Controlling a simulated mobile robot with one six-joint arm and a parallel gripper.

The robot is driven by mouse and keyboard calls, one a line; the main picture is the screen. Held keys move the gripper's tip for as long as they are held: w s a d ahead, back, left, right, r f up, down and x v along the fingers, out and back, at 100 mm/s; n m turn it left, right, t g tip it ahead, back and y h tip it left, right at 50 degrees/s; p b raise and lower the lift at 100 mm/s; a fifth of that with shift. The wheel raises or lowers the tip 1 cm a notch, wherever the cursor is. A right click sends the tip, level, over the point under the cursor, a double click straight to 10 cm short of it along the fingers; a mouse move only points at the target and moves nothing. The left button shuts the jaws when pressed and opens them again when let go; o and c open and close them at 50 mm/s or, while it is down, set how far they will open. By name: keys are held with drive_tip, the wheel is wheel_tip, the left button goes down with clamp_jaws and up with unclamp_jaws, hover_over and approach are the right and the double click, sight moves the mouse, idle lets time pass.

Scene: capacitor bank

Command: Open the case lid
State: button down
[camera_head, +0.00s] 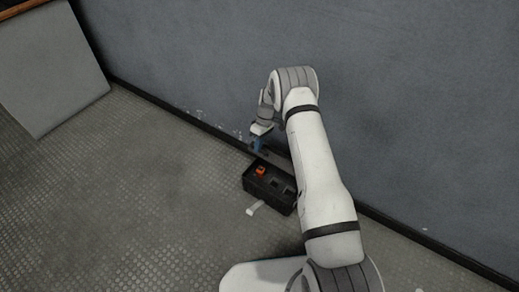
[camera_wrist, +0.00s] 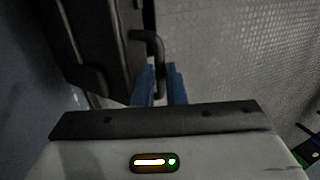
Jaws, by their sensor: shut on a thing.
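The black case (camera_head: 256,187) sits on the floor near the wall, with its inside showing from above. An orange item (camera_head: 261,171) and dark recesses lie in it. The dark lid (camera_wrist: 95,45) fills the upper left of the wrist view and looks raised from the case; in the head view it is mostly hidden behind my arm. A black bent handle (camera_wrist: 151,42) stands out from the lid's edge. My gripper (camera_wrist: 160,86), with blue fingers, is shut on the handle. In the head view my gripper (camera_head: 258,146) is above the case's back left edge.
A small white piece (camera_head: 255,208) lies on the floor in front of the case. A blue-grey wall (camera_head: 420,120) rises close behind. A grey panel (camera_head: 45,70) stands at the upper left. The patterned floor (camera_head: 130,190) to the left is clear.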

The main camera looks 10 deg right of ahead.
drive_tip(key=shift+w+d+r, duration=0.4)
drive_tip(key=shift+w+d, duration=0.2)
drive_tip(key=shift+w, duration=0.2)
drive_tip(key=shift+w+d+r, duration=0.1)
drive_tip(key=shift+w+d, duration=0.4)
drive_tip(key=shift+d, duration=0.2)
drive_tip(key=shift+s, duration=0.1)
drive_tip(key=c, duration=1.7)
unclamp_jaws()
drive_tip(key=shift+f, duration=0.3)
drive_tip(key=shift+c, duration=0.2)
drive_tip(key=shift+o, duration=1.3)
drive_tip(key=shift+r, duration=0.45)
wheel_tip(320, 180, up, 10)
drive_tip(key=p, duration=0.3)
drive_tip(key=shift+f, duration=0.2)
